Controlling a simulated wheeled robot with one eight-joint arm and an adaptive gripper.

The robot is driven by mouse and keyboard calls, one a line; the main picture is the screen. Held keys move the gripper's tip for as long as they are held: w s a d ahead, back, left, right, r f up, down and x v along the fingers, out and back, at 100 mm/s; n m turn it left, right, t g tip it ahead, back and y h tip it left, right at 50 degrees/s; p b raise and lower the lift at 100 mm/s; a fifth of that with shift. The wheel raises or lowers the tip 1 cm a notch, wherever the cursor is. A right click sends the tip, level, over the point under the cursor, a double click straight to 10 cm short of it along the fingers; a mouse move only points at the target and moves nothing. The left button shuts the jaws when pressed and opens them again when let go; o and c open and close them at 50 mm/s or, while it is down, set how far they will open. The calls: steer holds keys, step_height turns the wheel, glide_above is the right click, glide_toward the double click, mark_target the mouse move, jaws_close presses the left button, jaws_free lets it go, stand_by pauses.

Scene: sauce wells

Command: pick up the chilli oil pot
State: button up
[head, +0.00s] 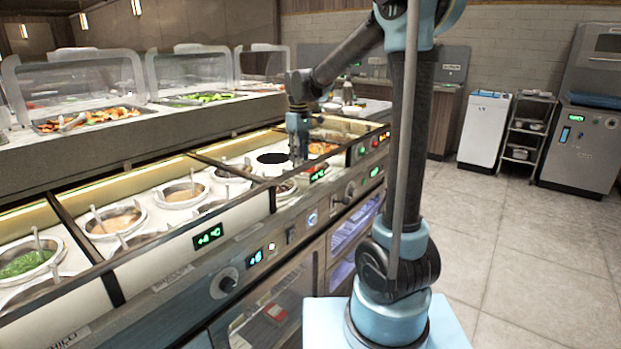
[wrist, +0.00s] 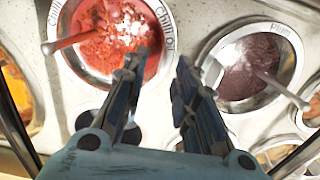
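The chilli oil pot (wrist: 112,35) is a round steel-rimmed pot of red, flaky sauce, set in the counter at the upper left of the wrist view. Its rim is lettered, and a spoon handle lies over its left edge. My gripper (wrist: 161,62) is open and empty, its left fingertip over the pot's right edge and its right fingertip near the plum pot. In the head view my gripper (head: 298,158) points down over the sauce counter. I cannot tell there which pot is the chilli oil.
A plum pot (wrist: 255,65) with a spoon is right of the chilli pot. An empty dark well (head: 273,157) is left of my gripper in the head view. Several sauce pots, such as a green one (head: 25,263), line the counter. Clear guards stand behind; the tiled floor is clear.

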steer(key=shift+f, duration=1.9)
jaws_close()
steer(key=shift+r, duration=0.1)
step_height(320, 180, up, 18)
steer(key=shift+r, duration=0.1)
